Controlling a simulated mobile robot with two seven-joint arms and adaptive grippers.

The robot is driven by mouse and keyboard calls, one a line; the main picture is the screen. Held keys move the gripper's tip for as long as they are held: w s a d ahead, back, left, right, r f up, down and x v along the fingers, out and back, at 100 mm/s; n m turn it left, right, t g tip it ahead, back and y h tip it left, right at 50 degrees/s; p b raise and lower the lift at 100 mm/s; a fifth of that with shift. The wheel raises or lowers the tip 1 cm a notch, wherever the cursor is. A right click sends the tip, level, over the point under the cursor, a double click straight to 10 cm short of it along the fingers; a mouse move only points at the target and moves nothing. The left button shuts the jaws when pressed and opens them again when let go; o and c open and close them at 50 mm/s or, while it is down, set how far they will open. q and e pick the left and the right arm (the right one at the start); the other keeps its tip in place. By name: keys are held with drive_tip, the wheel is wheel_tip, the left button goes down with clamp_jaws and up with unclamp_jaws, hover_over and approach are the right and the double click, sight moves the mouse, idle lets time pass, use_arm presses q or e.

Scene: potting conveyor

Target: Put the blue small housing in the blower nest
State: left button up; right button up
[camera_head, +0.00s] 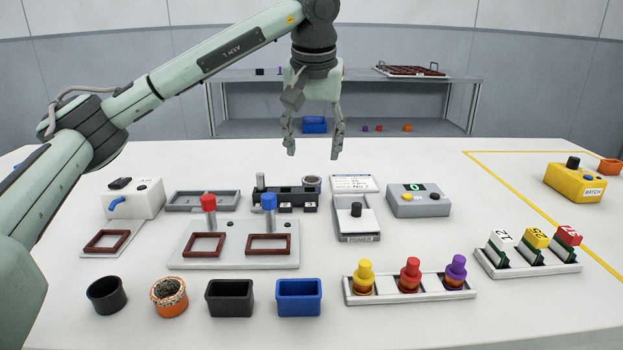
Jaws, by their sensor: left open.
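The blue small housing (298,310), an open-topped rectangular box, stands upright in the front row on the white table. A white machine with a blue nozzle (133,200) stands at the left. A dark red square frame on a light plate (107,242) lies in front of it; this looks like the blower nest, and nothing stands in it. My left gripper (313,153) is open and empty, fingers pointing down, well above the table's back half. It is behind and above the housing, and apart from everything. My right gripper is not in view.
A black box (230,310), an orange pot (169,298) and a black round pot (106,295) stand left of the housing. A grey plate (235,260) with two red frames and red and blue knobs lies behind. A white rack (412,298) holds coloured plugs to the right.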

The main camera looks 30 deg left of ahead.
sight(311, 177)
use_arm(q)
drive_tip(key=shift+t, duration=0.3)
drive_tip(key=x, duration=0.5)
drive_tip(key=s+x, duration=0.1)
drive_tip(key=x, duration=0.2)
drive_tip(key=shift+w+f, duration=0.1)
drive_tip(key=shift+f, duration=0.2)
drive_tip(key=shift+c, duration=0.2)
drive_tip(key=c, duration=0.9)
drive_tip(key=shift+c, duration=0.2)
drive_tip(key=shift+r, duration=0.1)
